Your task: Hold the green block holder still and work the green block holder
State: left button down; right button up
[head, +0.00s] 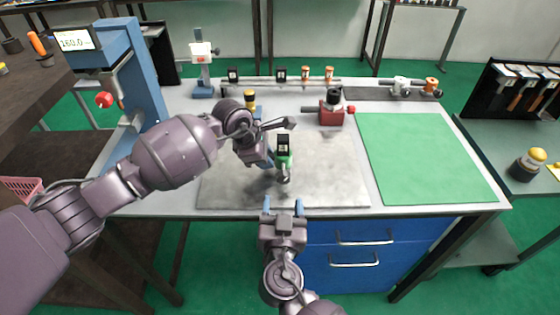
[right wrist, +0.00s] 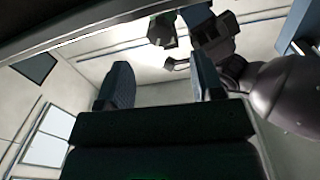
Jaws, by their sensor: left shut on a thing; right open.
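The green block holder (head: 284,159) stands on the grey plate in the middle of the bench, with a black upper part that carries a pale window. My left gripper (head: 272,160) reaches it from the left and is shut on it; the contact itself is partly hidden. My right gripper (head: 285,207) is at the plate's front edge, below the holder in the head view, with its two blue fingers apart and nothing between them. In the right wrist view its open fingers (right wrist: 160,85) point up towards a dark green-edged part (right wrist: 162,29), probably the holder's underside.
A red fixture with a black knob (head: 333,108) stands behind and right of the holder. A green mat (head: 425,155) lies clear at the right. A blue press (head: 133,75) stands at the left. Several small parts line the bench's back edge. The grey plate (head: 335,180) is free right of the holder.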

aim_at(283, 181)
jog(key=shift+w+d, duration=0.15)
jog(key=shift+w, duration=3.85)
jog(key=c, duration=0.9)
jog(key=shift+n, duration=0.6)
jog(key=o, duration=0.9)
